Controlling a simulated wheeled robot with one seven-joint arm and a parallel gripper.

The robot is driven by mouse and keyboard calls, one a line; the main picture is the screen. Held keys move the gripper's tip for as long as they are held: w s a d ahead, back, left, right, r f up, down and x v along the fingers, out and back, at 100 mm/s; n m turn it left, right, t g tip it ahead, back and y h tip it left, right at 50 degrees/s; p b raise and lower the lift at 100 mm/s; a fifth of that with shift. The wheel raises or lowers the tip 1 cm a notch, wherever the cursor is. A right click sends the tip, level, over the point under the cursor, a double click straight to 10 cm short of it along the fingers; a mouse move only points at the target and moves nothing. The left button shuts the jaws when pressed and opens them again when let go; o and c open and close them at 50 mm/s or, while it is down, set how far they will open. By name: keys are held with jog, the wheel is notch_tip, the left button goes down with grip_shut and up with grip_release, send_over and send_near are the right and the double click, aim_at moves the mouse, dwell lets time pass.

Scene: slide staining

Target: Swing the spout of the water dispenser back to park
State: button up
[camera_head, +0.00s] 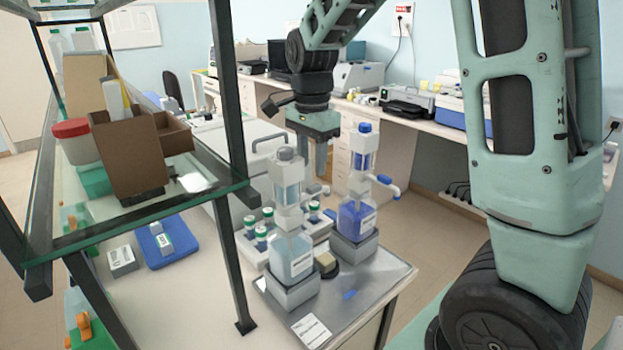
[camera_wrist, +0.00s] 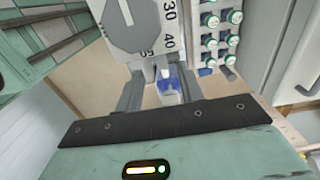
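A dispenser with clear liquid (camera_head: 290,255) stands upright on a grey block at the near side of the metal tray. It has a pale column and grey cap, and a short grey spout (camera_head: 318,190) sticks out to its right. A second dispenser with blue liquid (camera_head: 356,218) stands behind it to the right, its blue-tipped spout (camera_head: 385,187) pointing right.
Green-capped bottles (camera_wrist: 220,42) stand in a rack beside the dispensers. A white face with numbers and a grey dial (camera_wrist: 135,25) shows beyond the fingers. A glass shelf (camera_head: 130,205) with brown boxes is at left. A dark round item (camera_head: 326,266) lies between the dispensers.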

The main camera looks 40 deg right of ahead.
aim_at(312, 187)
notch_tip(312, 187, down, 6)
jog(key=shift+r+p, duration=0.1)
jog(key=shift+p, duration=0.25)
jog(key=shift+c, duration=0.4)
grip_shut()
